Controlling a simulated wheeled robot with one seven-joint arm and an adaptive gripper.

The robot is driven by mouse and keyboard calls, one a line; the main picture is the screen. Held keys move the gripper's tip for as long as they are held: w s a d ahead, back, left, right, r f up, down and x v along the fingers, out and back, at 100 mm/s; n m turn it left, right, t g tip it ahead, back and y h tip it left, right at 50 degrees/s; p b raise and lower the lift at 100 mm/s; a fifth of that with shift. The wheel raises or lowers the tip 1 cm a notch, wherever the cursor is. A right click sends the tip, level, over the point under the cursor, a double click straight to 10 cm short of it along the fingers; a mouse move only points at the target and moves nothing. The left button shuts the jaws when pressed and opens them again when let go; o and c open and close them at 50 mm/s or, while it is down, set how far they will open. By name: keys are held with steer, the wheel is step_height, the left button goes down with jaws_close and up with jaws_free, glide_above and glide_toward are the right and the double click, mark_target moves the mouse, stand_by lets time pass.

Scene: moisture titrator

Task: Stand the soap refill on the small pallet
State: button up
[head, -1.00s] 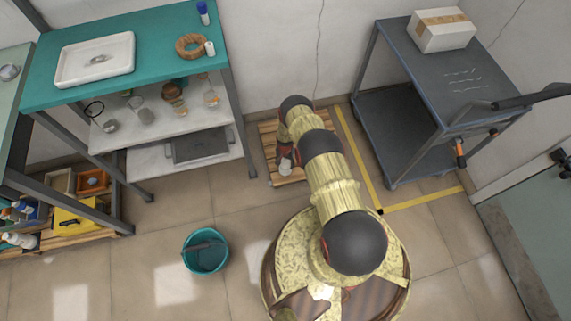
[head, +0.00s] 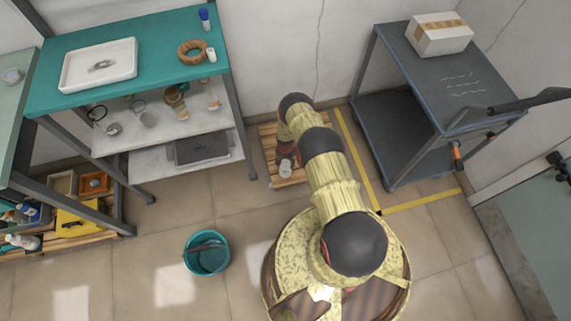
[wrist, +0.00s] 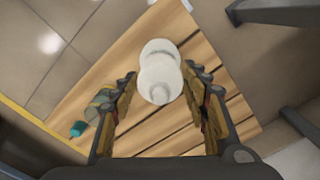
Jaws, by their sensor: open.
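A white, round-topped container (wrist: 159,80), which looks like the soap refill, is on the small pallet (wrist: 195,60) in the wrist view. It appears upright, seen from above. My gripper (wrist: 158,75) is open, with one finger on each side of it; I cannot tell whether either finger touches it. In the head view the white container (head: 286,166) shows at the near left part of the wooden pallet (head: 291,182), beside my arm. My arm hides much of the pallet and the gripper there.
A bottle with a teal cap (wrist: 78,129) is left of my gripper in the wrist view, close to the left finger. A shelf bench (head: 130,85) stands left of the pallet and a grey cart (head: 440,75) right. A teal bucket (head: 206,253) is on the floor.

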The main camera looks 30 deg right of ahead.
mark_target(285, 161)
steer(key=shift+r+p, duration=1.35)
steer(key=shift+r, duration=1.05)
step_height(285, 161, up, 12)
stand_by(0.4)
